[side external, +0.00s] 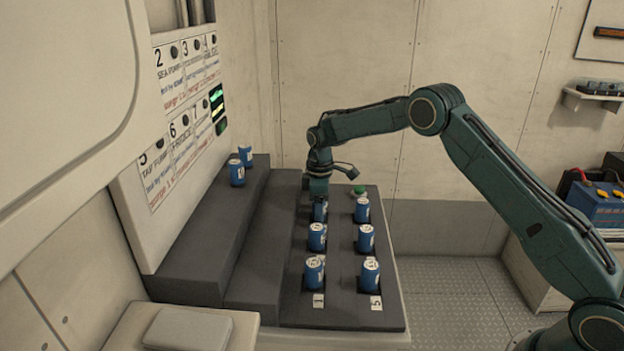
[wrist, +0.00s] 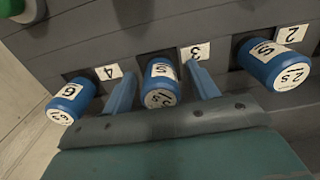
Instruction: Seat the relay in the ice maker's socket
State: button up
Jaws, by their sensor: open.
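Several blue cylindrical relays with white labels stand in two columns of sockets on a dark stepped bench (side external: 338,300). My gripper (side external: 319,196) points down over the far end of the left column. In the wrist view its open fingers (wrist: 163,88) stand on either side of a blue relay (wrist: 160,82), by the plate marked 3; I cannot tell whether they touch it. A relay (wrist: 70,98) marked 6 is to the left, by plate 4, and another relay (wrist: 270,62) is to the right, by plate 2. I cannot tell which socket belongs to the ice maker.
Two more relays (side external: 237,173) stand on the higher step at the left, below a numbered label panel (side external: 185,115). A green object (side external: 358,190) sits at the bench's far end. A blue battery (side external: 600,205) stands far right.

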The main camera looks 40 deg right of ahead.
notch_tip(320, 180, up, 14)
dwell(0.7)
dwell(0.5)
jog(key=s+a+r+m+t, duration=0.2)
jog(key=s+r+m+t, duration=0.15)
jog(key=s+r, duration=1.35)
jog(key=s+a+f+m+t, duration=0.1)
jog(key=s+f+m, duration=0.1)
jog(key=s, duration=1)
jog(key=s+f+m+t, duration=0.1)
jog(key=s+f+m, duration=0.2)
jog(key=s, duration=1)
notch_tip(320, 180, down, 2)
jog(key=shift+a+f, duration=0.1)
jog(key=shift+a, duration=0.25)
